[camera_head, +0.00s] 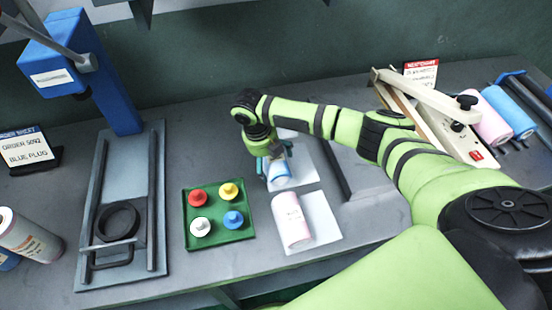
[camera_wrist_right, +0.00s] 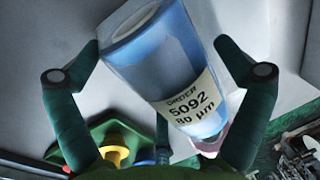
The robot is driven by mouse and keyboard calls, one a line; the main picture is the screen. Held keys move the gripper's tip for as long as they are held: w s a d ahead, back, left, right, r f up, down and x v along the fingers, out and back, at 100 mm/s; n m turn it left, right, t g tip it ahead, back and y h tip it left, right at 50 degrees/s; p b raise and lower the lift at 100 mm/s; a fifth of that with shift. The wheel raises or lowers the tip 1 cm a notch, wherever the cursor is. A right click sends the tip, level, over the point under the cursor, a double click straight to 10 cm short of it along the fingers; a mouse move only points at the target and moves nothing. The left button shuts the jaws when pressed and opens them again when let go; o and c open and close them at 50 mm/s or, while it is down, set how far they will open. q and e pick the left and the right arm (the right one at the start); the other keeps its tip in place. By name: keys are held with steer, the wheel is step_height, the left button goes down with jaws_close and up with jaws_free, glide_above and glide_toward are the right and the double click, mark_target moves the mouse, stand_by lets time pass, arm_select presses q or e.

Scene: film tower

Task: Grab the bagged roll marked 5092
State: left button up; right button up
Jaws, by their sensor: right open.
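The bagged roll marked 5092 (camera_wrist_right: 185,98) is blue with a pale label and a clear bag, and it lies between the open fingers of my right gripper (camera_wrist_right: 160,62) in the right wrist view. In the head view the roll (camera_head: 280,175) lies on a white sheet, partly hidden by my right gripper (camera_head: 268,163), which is above it. I cannot tell whether the fingers touch it. A pink bagged roll (camera_head: 291,220) lies on another white sheet just in front. My left gripper is not in view.
A green tray (camera_head: 188,240) with red, yellow, white and blue plugs stands left of the rolls. A blue press (camera_head: 110,85) and an order sign (camera_head: 27,148) stand farther left. A sealer (camera_head: 440,115) and more rolls (camera_head: 508,112) are at the back right.

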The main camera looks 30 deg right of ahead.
steer(key=shift+f, duration=0.25)
steer(key=c, duration=1.1)
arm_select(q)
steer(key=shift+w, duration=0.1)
arm_select(e)
steer(key=shift+r, duration=0.15)
